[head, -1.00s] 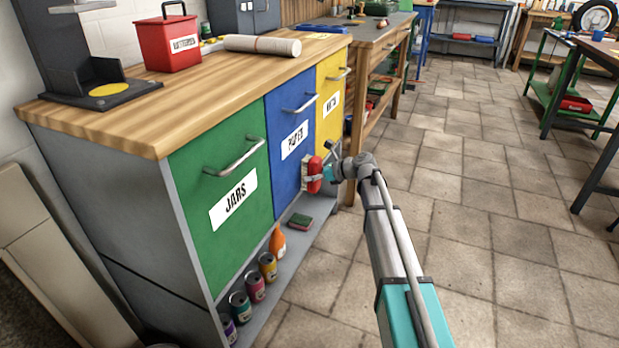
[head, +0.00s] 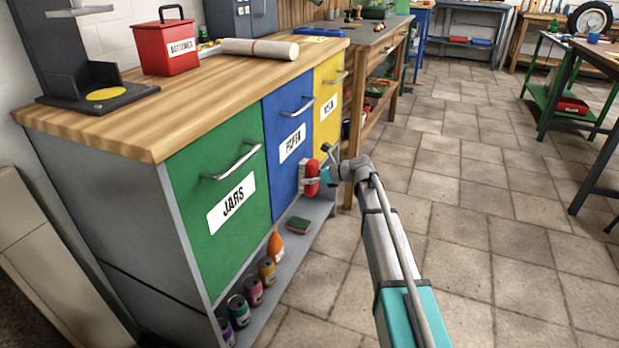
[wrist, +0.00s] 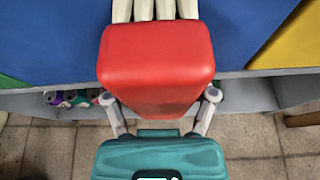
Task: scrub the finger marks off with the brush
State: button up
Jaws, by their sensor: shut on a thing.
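The brush has a red back (head: 312,178) and pale bristles. My gripper (head: 322,176) is shut on it and holds it with the bristles toward the blue front (head: 290,142) of the cabinet, low on that front near its right edge. In the wrist view the red brush body (wrist: 156,65) fills the middle between my gripper's fingers (wrist: 160,112). Its bristles (wrist: 150,8) point at the blue front (wrist: 235,30); I cannot tell whether they touch it. No finger marks can be made out; the brush hides part of the front.
A green front (head: 220,195) and a yellow front (head: 328,100) flank the blue one, each with a bar handle. On the shelf below lie a sponge (head: 299,225), an orange bottle (head: 275,246) and several cans (head: 252,290). The tiled floor (head: 480,250) at right is clear.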

aim_at(297, 184)
jog(key=shift+s+a, duration=0.3)
jog(key=shift+s, duration=0.5)
jog(key=shift+s+a, duration=0.25)
jog(key=shift+s, duration=0.5)
jog(key=shift+d, duration=0.1)
jog(key=shift+s+d, duration=0.35)
jog(key=shift+d, duration=0.55)
jog(key=shift+s+d, duration=0.35)
jog(key=shift+d, duration=0.6)
jog(key=shift+s+d, duration=0.35)
jog(key=shift+d, duration=0.55)
jog(key=shift+d, duration=0.1)
jog(key=shift+s+d, duration=0.25)
jog(key=shift+d, duration=0.4)
jog(key=shift+s+d, duration=0.25)
jog(key=shift+d, duration=0.4)
jog(key=shift+r, duration=0.1)
